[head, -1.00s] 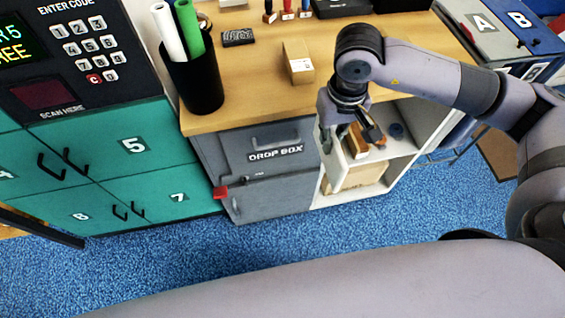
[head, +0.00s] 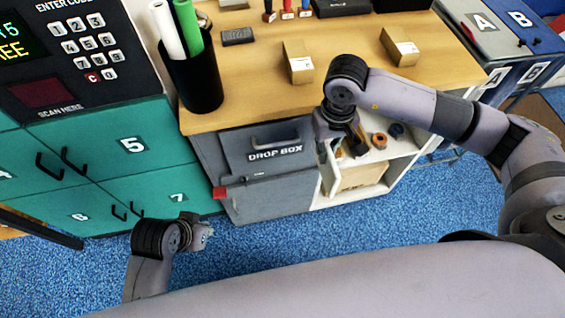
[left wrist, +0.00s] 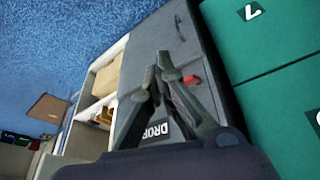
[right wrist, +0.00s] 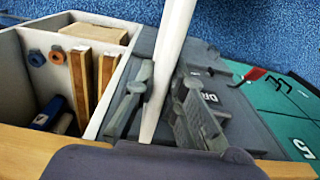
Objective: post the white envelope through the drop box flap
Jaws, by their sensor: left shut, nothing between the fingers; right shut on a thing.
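The white envelope (right wrist: 171,62) shows nearly edge-on as a long white strip between the fingers of my right gripper (right wrist: 163,88), which is shut on it. In the head view my right gripper (head: 350,147) hangs at the front of the counter, just right of the grey drop box (head: 262,175); the envelope cannot be made out there. The drop box flap (head: 265,147), with its handle and label, looks closed. My left gripper (head: 208,233) is shut and empty, low in front of the lockers. In the left wrist view its fingertips (left wrist: 163,62) overlap the drop box (left wrist: 140,85).
An open white shelf (head: 400,148) with rolls and boards adjoins the drop box on the right. The counter (head: 250,85) holds small cartons (head: 299,64) and a black bin of rolls (head: 192,82). Green lockers (head: 150,172) stand left. A red handle (head: 219,192) sticks out.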

